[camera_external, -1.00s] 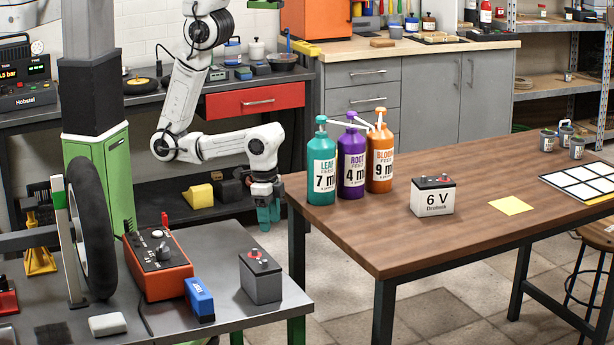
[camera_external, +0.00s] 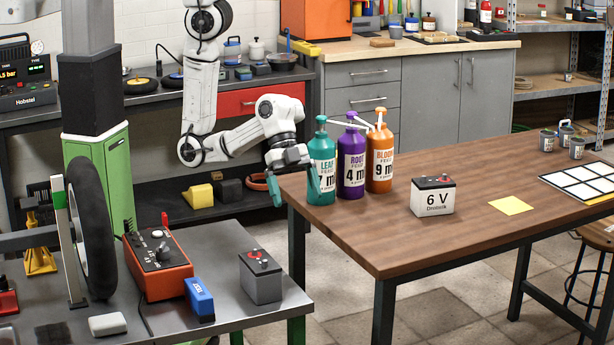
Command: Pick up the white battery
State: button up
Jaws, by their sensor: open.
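The white battery (camera_external: 433,198) stands upright on the brown wooden table (camera_external: 380,240). It is a white box marked "6 V" with a dark top and a red terminal. My gripper (camera_external: 295,195) has teal fingers spread apart, pointing down, with nothing between them. It is at the table's left end, well to the left of the battery. The feed bottles stand between them in the picture. One finger shows close to the teal bottle; I cannot tell whether they touch.
A teal bottle (camera_external: 321,165), a purple bottle (camera_external: 351,160) and an orange bottle (camera_external: 380,155) stand left of the battery. A yellow note (camera_external: 511,205) lies to its right. A grey battery (camera_external: 261,277) stands on the front-left bench. The table front is clear.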

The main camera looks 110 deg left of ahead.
jog(key=w+d+r+m+t+h+p, duration=0.1)
jog(key=w+d+r+m+h+p, duration=0.15)
jog(key=d+r+m, duration=0.5)
jog(key=w+d+r+m+h+p, duration=0.2)
jog(key=w+r+m+h, duration=0.1)
jog(key=r+m, duration=0.85)
jog(key=m+g+y+b, duration=0.1)
jog(key=g+y, duration=0.1)
jog(key=y, duration=1.1)
send_near(432, 181)
jog(key=shift+w+a+f+h, duration=0.1)
jog(key=shift+a+f+h, duration=0.15)
jog(key=shift+a, duration=0.1)
jog(key=x, duration=0.4)
jog(key=shift+a+f, duration=0.1)
jog(key=shift+f, duration=0.15)
jog(key=shift+p+x, duration=0.45)
jog(key=shift+x, duration=2.55)
jog(key=shift+w, duration=0.1)
jog(key=shift+c, duration=0.2)
